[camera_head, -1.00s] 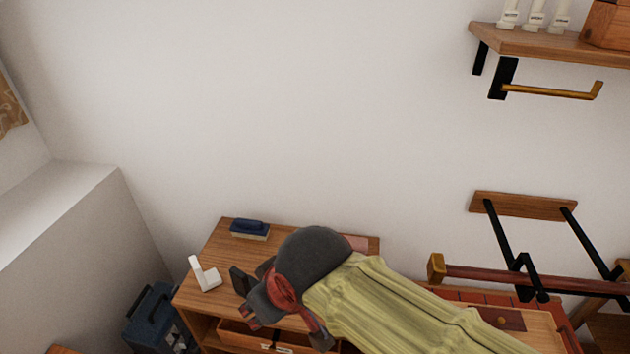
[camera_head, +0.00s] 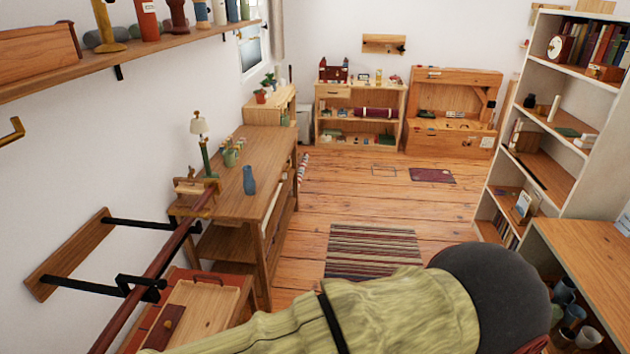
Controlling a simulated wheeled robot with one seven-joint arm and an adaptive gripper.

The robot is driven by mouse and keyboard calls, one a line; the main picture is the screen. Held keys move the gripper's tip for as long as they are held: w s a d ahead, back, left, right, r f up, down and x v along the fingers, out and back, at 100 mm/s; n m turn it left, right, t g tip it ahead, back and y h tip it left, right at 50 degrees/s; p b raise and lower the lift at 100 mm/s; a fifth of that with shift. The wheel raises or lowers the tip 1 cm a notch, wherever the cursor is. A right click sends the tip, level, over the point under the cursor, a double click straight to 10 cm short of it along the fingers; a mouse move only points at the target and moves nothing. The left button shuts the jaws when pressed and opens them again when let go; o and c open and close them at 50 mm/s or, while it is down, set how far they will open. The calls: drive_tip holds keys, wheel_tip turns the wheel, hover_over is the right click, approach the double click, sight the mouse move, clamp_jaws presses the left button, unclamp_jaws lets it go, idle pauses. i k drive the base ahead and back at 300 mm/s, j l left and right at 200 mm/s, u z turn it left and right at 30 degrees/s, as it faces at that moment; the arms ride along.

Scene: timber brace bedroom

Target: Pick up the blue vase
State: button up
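The blue vase (camera_head: 249,181) stands upright on the near right part of a long wooden desk (camera_head: 262,150) along the left wall. My arm, in a yellowish sleeve with a dark grey rounded joint, crosses the bottom of the view and points right. My gripper is hidden beyond the bottom right edge; only a bit of red shows below the grey joint. The vase is well apart from my arm.
A green lamp (camera_head: 203,145) and a potted plant (camera_head: 229,155) stand near the vase. A wall-mounted rail (camera_head: 150,270) juts out at left. A tall bookshelf (camera_head: 545,130) stands right.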

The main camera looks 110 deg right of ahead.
sight(249, 184)
drive_tip(key=z, duration=3.2)
drive_tip(key=i+l+z, duration=0.15)
drive_tip(key=i+l, duration=0.2)
drive_tip(key=i+l+z, duration=0.15)
drive_tip(key=i+l, duration=0.15)
drive_tip(key=i, duration=0.3)
drive_tip(key=i+l+z, duration=0.15)
drive_tip(key=i+l, duration=0.15)
drive_tip(key=i, duration=0.2)
